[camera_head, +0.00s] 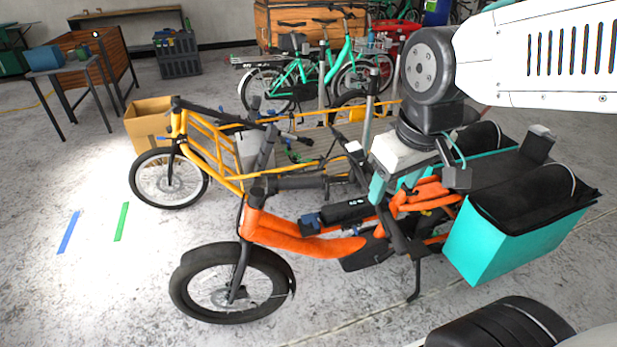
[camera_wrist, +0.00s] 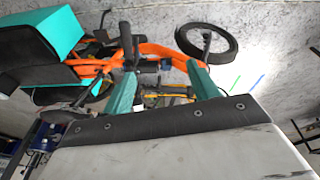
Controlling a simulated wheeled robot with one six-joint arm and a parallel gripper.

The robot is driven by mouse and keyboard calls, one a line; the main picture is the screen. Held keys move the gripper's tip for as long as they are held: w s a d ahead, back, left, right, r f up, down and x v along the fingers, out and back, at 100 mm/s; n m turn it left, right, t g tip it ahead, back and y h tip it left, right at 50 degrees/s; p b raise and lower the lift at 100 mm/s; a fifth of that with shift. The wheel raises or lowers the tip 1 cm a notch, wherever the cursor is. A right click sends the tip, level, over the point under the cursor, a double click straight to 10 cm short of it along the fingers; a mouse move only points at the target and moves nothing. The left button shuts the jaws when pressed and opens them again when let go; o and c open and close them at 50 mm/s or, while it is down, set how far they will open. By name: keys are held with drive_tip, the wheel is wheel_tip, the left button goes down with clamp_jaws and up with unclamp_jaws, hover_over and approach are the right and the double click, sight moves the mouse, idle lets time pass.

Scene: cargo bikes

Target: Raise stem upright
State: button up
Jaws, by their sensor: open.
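The orange cargo bike (camera_head: 305,243) stands in front of me with its front wheel to the left. Its black stem (camera_head: 288,184) lies folded back, close to level, above the orange frame, with its lower end by the head tube. Dark handlebar parts (camera_head: 345,150) show near its rear end, partly mixed with the bike behind. My gripper (camera_head: 394,186) hangs above the rear half of the bike, right of the stem, its teal fingers apart. In the wrist view my gripper (camera_wrist: 163,75) has nothing between the fingers; the orange frame (camera_wrist: 155,50) lies beyond them.
A teal box with a black cover (camera_head: 515,235) sits at the bike's rear right. A yellow cargo bike (camera_head: 215,150) stands close behind, with a cardboard box (camera_head: 150,122) beyond it. Teal bikes (camera_head: 310,70) stand farther back. The floor at the left, by blue and green tape, is clear.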

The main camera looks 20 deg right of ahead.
drive_tip(key=w+d+f+n+t, duration=0.1)
drive_tip(key=w+f+n+t, duration=0.3)
drive_tip(key=w, duration=1.1)
drive_tip(key=n+t+y, duration=0.2)
drive_tip(key=n+t, duration=0.3)
drive_tip(key=n, duration=0.3)
hover_over(298, 181)
drive_tip(key=s+d, duration=0.5)
drive_tip(key=s, duration=0.2)
wheel_tip(298, 181, down, 15)
drive_tip(key=f+n+t, duration=0.1)
drive_tip(key=f, duration=0.2)
drive_tip(key=w+a+f+n+t+y, duration=0.1)
drive_tip(key=f+n, duration=0.1)
drive_tip(key=f, duration=0.1)
drive_tip(key=w+a+f+n, duration=0.1)
drive_tip(key=f+n, duration=0.1)
drive_tip(key=f, duration=0.1)
drive_tip(key=shift+a+f+t+y, duration=0.1)
drive_tip(key=shift+f+t+y, duration=0.1)
drive_tip(key=shift+t+y, duration=0.2)
drive_tip(key=shift+f, duration=0.3)
drive_tip(key=shift+w+a+f+t, duration=0.1)
drive_tip(key=shift+w+a+t, duration=0.05)
drive_tip(key=shift+t, duration=0.15)
drive_tip(key=x, duration=0.7)
drive_tip(key=shift+w+a, duration=0.1)
drive_tip(key=shift+w, duration=0.1)
